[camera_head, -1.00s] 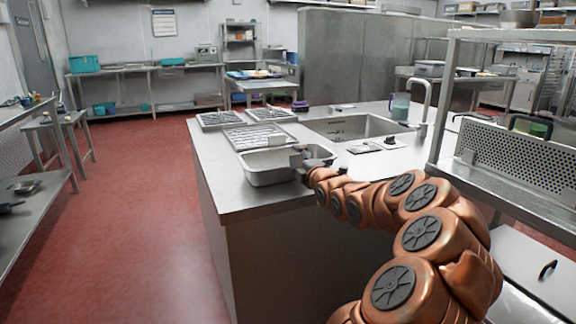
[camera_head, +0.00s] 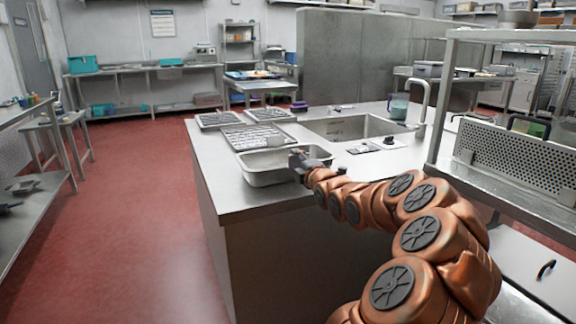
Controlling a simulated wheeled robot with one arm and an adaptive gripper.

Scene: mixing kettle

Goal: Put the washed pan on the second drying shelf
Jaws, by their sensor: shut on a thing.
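A rectangular steel pan (camera_head: 265,178) sits at the near left edge of the steel counter (camera_head: 245,204). My gripper (camera_head: 295,157) is at the pan's right rim and is shut on it. The fingertips are small and partly hidden, so the exact hold is hard to see. A metal shelf rack stands at the right, with an upper shelf (camera_head: 510,36) and a lower shelf (camera_head: 510,188). I cannot tell from the picture which level counts as the second drying shelf.
Grid-like racks (camera_head: 258,136) lie behind the pan, with a sink (camera_head: 350,127) to their right. A perforated metal panel (camera_head: 515,155) stands on the lower shelf. The red floor (camera_head: 130,220) at left is open.

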